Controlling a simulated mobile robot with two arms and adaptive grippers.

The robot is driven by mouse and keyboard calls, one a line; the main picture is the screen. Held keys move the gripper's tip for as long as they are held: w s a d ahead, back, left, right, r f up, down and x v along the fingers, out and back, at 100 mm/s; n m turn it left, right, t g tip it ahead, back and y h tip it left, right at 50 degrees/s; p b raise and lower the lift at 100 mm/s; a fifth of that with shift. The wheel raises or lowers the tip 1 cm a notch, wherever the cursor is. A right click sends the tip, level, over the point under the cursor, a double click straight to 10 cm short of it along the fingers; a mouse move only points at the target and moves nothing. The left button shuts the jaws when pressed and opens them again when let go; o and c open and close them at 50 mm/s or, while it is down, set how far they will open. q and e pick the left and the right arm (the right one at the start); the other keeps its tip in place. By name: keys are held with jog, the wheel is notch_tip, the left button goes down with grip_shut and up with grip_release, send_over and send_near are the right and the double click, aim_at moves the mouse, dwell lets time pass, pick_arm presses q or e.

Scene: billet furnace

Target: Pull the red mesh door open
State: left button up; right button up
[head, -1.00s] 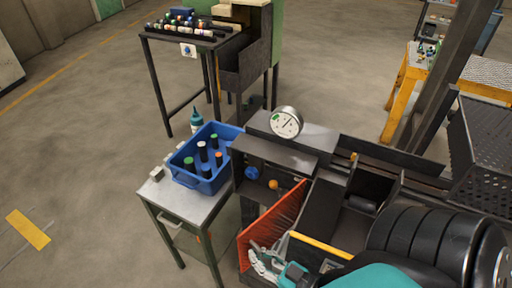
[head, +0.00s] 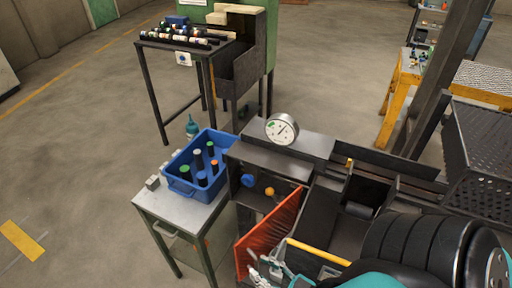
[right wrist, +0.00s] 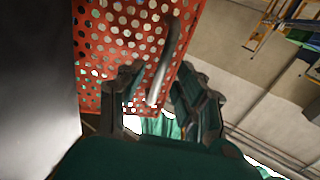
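The red mesh door (head: 268,232) stands at a slant on the front of the dark machine, its face seen obliquely in the head view. My right gripper (head: 262,272) is at its lower left part, small and partly cut off by the frame's bottom. In the right wrist view the door (right wrist: 112,30) is a red sheet with round holes, and a grey bar handle (right wrist: 168,58) stands off it. My right gripper (right wrist: 160,75) has its fingers apart, one on each side of the handle; I see no clear contact. My left gripper is out of view.
A metal table (head: 158,205) with a blue bin (head: 185,190) of dark cylinders stands left of the door. A dial gauge (head: 281,129) sits on top of the machine. Black rounded parts fill the lower right. Open floor lies at left.

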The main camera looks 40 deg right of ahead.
jog(key=v, duration=0.9)
jog(key=shift+s, duration=0.25)
